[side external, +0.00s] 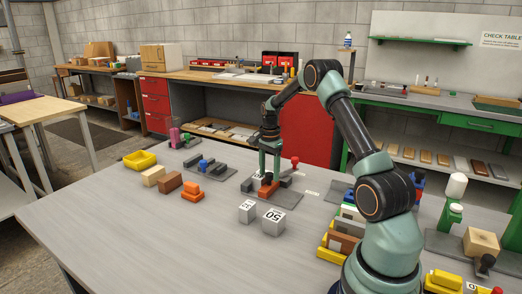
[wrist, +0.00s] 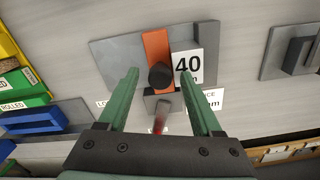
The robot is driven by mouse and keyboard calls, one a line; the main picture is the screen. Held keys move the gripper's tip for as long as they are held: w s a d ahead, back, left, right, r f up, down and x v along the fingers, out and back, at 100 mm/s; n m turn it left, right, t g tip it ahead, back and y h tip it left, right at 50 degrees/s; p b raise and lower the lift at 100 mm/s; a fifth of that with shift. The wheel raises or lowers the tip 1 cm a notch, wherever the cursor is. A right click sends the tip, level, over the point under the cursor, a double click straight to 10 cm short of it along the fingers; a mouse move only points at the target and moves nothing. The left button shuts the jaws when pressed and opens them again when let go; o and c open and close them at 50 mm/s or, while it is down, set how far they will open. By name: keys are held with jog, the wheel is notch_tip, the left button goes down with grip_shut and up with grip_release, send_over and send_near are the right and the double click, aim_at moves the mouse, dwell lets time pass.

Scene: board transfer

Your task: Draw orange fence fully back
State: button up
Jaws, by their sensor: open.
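The orange fence (wrist: 157,46) lies on a grey base plate (wrist: 118,47) in the wrist view, with a round black knob (wrist: 160,77) on it. A white "40" label (wrist: 187,66) is beside it. In the side view the orange fence (side external: 266,191) sits low on its plate (side external: 287,199), partly hidden by my gripper. My gripper (wrist: 158,68) is open, its green fingers on either side of the knob with gaps showing. In the side view my gripper (side external: 265,172) points down over the fence. Whether the fingers touch anything is unclear.
A red-topped handle (side external: 295,161) stands just behind the fence. Two marked grey cubes (side external: 272,221) stand in front. The front left of the table is clear.

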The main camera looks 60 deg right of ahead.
grip_shut()
dwell(1.4)
